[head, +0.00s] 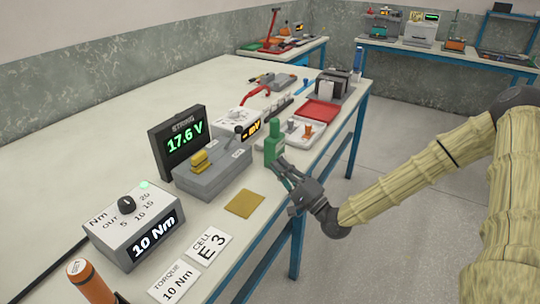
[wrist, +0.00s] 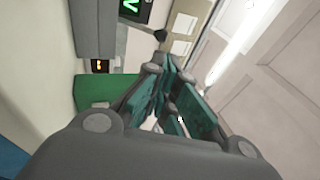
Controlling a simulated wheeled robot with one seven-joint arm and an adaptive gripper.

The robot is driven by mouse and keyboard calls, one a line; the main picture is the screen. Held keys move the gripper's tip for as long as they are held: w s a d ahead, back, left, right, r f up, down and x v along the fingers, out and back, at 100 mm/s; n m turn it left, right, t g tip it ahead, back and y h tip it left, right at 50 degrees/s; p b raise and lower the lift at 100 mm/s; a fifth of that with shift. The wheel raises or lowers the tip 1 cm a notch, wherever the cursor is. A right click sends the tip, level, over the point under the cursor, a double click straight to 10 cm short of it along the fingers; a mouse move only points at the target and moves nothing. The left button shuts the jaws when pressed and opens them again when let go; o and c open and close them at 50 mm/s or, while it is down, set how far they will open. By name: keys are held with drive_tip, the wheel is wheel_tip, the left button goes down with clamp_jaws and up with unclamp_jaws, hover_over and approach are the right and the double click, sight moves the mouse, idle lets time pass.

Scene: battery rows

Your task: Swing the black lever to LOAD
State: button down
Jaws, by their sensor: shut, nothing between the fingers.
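The black lever appears as a small dark knob (head: 238,129) at the far end of the grey block (head: 212,182), beside the orange mV display. Small labels lie on the block's top, too small to read, so I cannot tell which position the lever is in. My gripper (head: 276,164) is shut and empty, at the table's right edge, right of the block and apart from the knob. Its teal fingers (wrist: 172,88) are together in the wrist view. A green upright object (head: 272,147) stands right by the fingertips; whether they touch is unclear.
A torque box (head: 134,226) reads 10 Nm; cards (head: 211,249) show CELL E 3 and TORQUE 10 Nm. A red tray (head: 322,113) lies farther back. The table's left is clear.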

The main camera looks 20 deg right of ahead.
drive_tip(key=p, duration=0.2)
approach(232, 139)
drive_tip(key=w+d+r, duration=0.1)
drive_tip(key=w+r, duration=0.2)
drive_tip(key=r, duration=0.3)
drive_tip(key=shift+w, duration=0.35)
